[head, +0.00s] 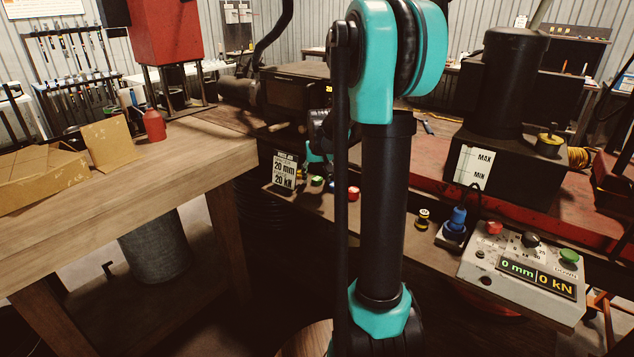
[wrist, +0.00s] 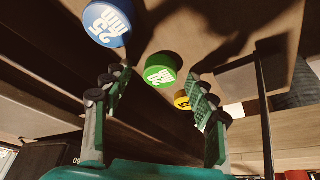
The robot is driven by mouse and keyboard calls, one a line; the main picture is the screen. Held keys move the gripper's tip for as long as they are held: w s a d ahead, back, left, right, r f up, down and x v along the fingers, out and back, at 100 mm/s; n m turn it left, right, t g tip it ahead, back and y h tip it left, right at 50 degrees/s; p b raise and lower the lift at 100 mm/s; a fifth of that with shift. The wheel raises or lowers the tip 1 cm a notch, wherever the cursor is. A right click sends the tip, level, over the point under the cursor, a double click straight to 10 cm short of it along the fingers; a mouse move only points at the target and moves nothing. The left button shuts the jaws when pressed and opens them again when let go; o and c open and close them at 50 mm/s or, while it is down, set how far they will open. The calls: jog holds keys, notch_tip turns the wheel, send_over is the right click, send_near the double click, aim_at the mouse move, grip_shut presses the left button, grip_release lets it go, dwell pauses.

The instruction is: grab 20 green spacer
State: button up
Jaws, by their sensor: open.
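The green spacer (wrist: 160,70) shows in the wrist view as a round green piece with white lettering, resting on a wooden surface. My gripper (wrist: 158,84) is open, with one finger to the left of the green spacer and one to the right in the picture. I see no contact between the fingers and the spacer. In the head view the green spacer (head: 317,181) is small, on the bench beyond my arm, just below my gripper (head: 318,152), whose fingers are too small there to make out.
A blue 25 mm spacer (wrist: 108,22) and a yellow spacer (wrist: 182,100) flank the green one. A sign reading 20 mm and 20 kN (head: 284,172) stands to the left. A red piece (head: 353,193) sits to the right. A control box (head: 523,270) reads 0 mm, 0 kN.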

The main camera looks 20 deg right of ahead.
jog(key=shift+c, duration=0.4)
grip_shut()
jog(key=shift+r, duration=0.1)
